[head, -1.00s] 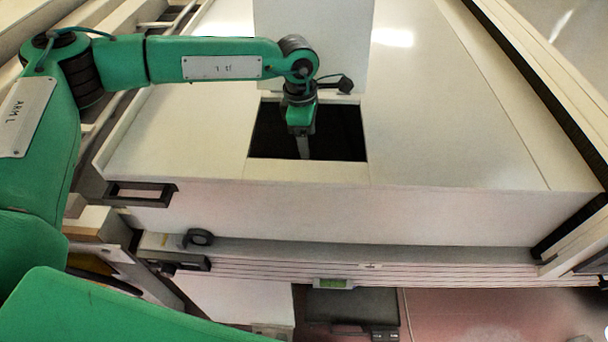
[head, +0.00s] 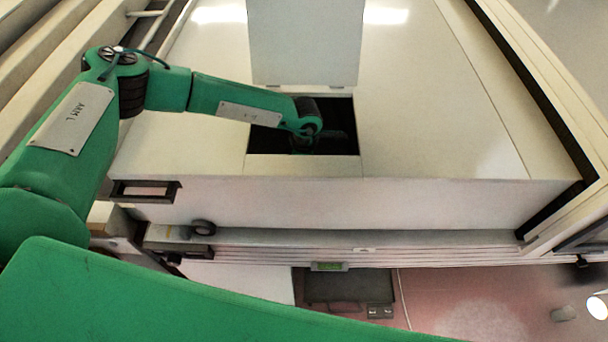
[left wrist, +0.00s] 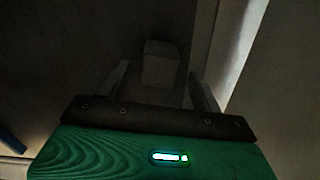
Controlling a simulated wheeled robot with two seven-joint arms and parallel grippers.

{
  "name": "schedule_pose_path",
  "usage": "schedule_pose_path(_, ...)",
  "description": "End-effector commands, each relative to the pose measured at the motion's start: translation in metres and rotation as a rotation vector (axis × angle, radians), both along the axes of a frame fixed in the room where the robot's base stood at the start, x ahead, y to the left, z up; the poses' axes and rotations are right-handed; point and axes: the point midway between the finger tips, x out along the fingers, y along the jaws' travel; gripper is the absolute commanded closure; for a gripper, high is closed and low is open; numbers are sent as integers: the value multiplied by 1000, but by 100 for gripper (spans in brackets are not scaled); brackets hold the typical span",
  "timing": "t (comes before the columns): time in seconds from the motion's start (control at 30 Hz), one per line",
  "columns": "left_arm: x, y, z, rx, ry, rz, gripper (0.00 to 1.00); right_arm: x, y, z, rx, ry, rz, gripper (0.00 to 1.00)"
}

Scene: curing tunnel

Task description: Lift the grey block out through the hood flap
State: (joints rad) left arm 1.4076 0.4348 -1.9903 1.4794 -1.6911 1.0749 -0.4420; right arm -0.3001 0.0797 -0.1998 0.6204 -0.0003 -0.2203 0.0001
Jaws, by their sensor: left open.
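The hood's flap (head: 305,42) stands raised behind a dark square opening (head: 342,140) in the hood's white top. My left arm reaches down into this opening, and its gripper is hidden inside in the head view. In the dim left wrist view the grey block (left wrist: 160,66) sits ahead, between and beyond the two fingers. My left gripper (left wrist: 160,84) is open and empty, with one finger to each side of the block's line. I cannot tell the remaining distance to the block. My right gripper is in neither view.
The hood's white top (head: 430,120) is clear around the opening. The opening's edges are close around my left arm. A pale wall (left wrist: 250,50) runs along the right in the left wrist view. A black tape roll (head: 203,227) lies on the front ledge.

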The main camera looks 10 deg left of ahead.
Motion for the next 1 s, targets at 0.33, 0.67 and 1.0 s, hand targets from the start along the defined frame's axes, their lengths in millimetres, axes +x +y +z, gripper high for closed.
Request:
schedule_pose_path(0.33, 0, 1, -33, 0, 2, 2, 34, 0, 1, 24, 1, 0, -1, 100)
schedule_pose_path(0.67, 0, 1, -35, 0, 1, 2, 53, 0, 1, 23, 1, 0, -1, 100)
schedule_pose_path(1.0, 1, 1, -35, 0, 1, 2, 83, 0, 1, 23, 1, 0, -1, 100)
